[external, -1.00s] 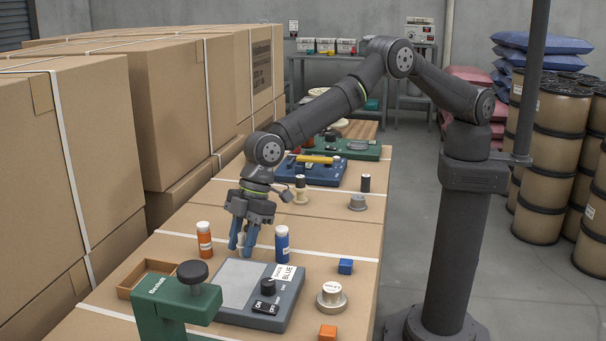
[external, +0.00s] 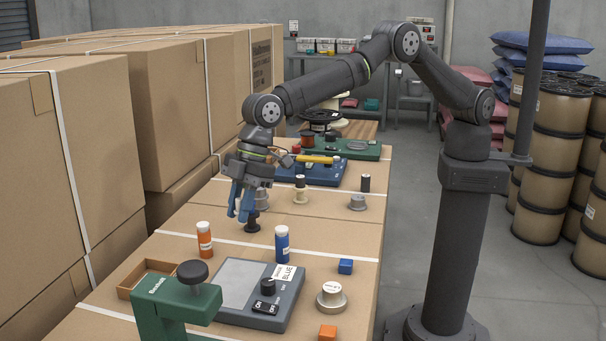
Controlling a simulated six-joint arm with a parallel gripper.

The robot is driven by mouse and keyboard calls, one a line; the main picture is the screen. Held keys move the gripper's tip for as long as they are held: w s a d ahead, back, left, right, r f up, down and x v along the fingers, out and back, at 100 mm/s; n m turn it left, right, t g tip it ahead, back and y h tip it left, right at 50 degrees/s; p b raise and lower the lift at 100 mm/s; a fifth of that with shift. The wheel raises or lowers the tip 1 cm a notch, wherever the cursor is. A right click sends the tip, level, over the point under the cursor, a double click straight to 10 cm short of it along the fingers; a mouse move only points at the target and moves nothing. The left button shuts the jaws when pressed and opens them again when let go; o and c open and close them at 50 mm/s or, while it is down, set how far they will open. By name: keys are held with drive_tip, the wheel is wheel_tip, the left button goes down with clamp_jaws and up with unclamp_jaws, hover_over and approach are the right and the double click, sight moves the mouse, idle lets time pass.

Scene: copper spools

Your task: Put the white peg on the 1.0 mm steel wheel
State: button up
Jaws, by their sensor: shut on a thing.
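My gripper (external: 240,214), with blue fingers, hangs above the near carton top. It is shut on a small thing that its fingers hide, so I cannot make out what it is. I cannot pick out the white peg elsewhere for sure. A steel wheel (external: 331,301) with a pale labelled top stands at the front right. Another grey wheel (external: 357,203) stands farther back, by a black cylinder (external: 366,183). A grey piece (external: 262,199) shows partly behind my gripper. The wheels' size marks are too small to read.
A black spool (external: 252,228) stands just below my gripper. An orange bottle (external: 204,240) and a blue bottle (external: 282,245) stand nearer. A grey scale (external: 239,284), green device (external: 177,299), open tray (external: 137,275) and blue block (external: 345,266) are in front. Tall cartons (external: 60,170) line the left.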

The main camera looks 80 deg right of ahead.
drive_tip(key=s+a+r+n, duration=0.2)
drive_tip(key=s+r, duration=0.2)
drive_tip(key=s, duration=0.2)
drive_tip(key=n+g, duration=0.2)
drive_tip(key=n, duration=0.1)
hover_over(330, 293)
drive_tip(key=d, duration=0.2)
wheel_tip(330, 293, down, 4)
drive_tip(key=shift+r, duration=0.15)
drive_tip(key=shift+s+a+f, duration=0.1)
drive_tip(key=shift+f, duration=0.2)
wheel_tip(330, 293, down, 3)
drive_tip(key=shift+f+y, duration=0.2)
drive_tip(key=shift+y, duration=0.1)
drive_tip(key=shift+f, duration=0.15)
drive_tip(key=o, duration=0.9)
drive_tip(key=shift+f, duration=0.1)
